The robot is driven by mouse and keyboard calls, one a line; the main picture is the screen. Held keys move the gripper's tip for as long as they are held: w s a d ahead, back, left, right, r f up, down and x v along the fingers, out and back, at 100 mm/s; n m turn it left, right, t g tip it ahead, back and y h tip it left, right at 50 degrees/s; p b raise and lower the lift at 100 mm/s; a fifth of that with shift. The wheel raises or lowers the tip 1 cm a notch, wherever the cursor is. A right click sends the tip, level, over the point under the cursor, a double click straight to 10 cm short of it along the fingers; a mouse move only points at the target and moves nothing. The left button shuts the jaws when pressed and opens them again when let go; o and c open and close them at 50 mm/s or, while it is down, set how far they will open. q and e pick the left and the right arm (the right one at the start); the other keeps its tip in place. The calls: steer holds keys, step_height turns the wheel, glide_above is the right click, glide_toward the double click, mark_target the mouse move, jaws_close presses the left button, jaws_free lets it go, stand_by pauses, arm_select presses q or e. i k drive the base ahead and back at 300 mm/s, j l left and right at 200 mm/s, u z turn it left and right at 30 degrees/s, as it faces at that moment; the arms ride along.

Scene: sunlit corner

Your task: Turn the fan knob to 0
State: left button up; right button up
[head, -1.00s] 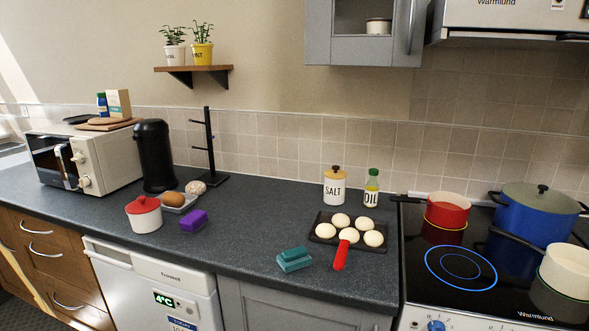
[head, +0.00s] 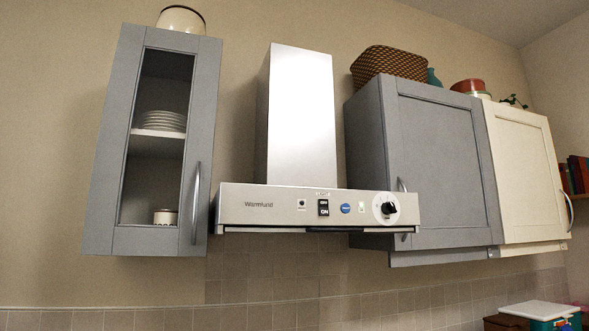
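The fan knob (head: 387,208) is a black knob on a round white dial at the right end of the range hood's front panel. Its numbers are too small to read, so I cannot tell its setting. The hood (head: 270,207) is silver, marked Warmlund, with a tall chimney above. Left of the knob on the panel are a black ON switch (head: 323,208), a blue button (head: 346,208) and a small white switch (head: 361,207). Neither of my grippers shows in the head view.
A grey glass-door cabinet (head: 112,185) hangs left of the hood. A grey closed cabinet (head: 440,150) hangs close to its right, near the knob, with a cream cabinet (head: 527,170) beyond. A white-lidded box (head: 540,310) stands at the lower right. The space before the hood looks clear.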

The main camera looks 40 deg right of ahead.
mark_target(388, 207)
steer(key=z, duration=1.6)
